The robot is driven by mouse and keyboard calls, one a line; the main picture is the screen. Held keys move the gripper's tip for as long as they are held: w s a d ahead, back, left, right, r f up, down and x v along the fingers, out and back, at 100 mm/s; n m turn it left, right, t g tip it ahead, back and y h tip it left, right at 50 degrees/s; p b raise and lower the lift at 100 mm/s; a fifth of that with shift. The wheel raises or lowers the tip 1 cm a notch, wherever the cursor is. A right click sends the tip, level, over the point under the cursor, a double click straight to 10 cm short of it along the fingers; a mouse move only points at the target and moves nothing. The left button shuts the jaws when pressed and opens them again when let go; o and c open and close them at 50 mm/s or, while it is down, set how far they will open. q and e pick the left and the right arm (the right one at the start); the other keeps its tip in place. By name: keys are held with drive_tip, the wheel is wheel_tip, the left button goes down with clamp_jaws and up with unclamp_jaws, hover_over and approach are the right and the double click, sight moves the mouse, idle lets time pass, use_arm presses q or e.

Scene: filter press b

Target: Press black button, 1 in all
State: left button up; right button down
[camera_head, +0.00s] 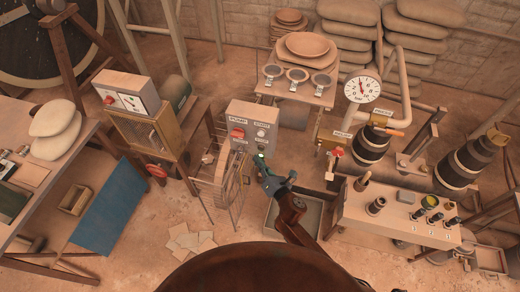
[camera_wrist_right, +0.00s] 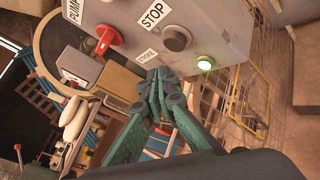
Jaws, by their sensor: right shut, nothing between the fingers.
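The black button (camera_wrist_right: 177,38) is a round dark knob on a grey control box (camera_wrist_right: 228,22), beside the STOP label (camera_wrist_right: 154,15) in the right wrist view. In the head view the box (camera_head: 249,113) stands at the centre. My right gripper (camera_head: 261,163) is in front of the box's lower part. In the right wrist view its closed fingers (camera_wrist_right: 161,74) are empty and appear near the box's lower edge, off the button. Whether they touch the box I cannot tell. My left gripper is not in view.
A bench with bottles (camera_head: 400,210) is on the right. Another control box (camera_head: 124,94) stands at left.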

drive_tip(key=shift+w+d, duration=0.25)
drive_tip(key=shift+w, duration=0.65)
drive_tip(key=shift+w, duration=0.1)
idle(0.8)
drive_tip(key=shift+w+d, duration=0.15)
drive_tip(key=shift+w, duration=0.1)
drive_tip(key=shift+w+d, duration=0.2)
drive_tip(key=shift+w, duration=0.3)
idle(0.9)
drive_tip(key=shift+s+r, duration=0.1)
drive_tip(key=shift+s+a, duration=0.35)
drive_tip(key=shift+s, duration=0.45)
drive_tip(key=shift+s+a+p, duration=0.1)
drive_tip(key=shift+s+a, duration=0.15)
drive_tip(key=shift+s, duration=0.55)
drive_tip(key=shift+s+a+p, duration=0.15)
drive_tip(key=shift+s+a, duration=0.1)
drive_tip(key=shift+s, duration=0.55)
drive_tip(key=shift+s+a+p, duration=0.1)
drive_tip(key=shift+s+a, duration=0.15)
drive_tip(key=shift+s, duration=0.55)
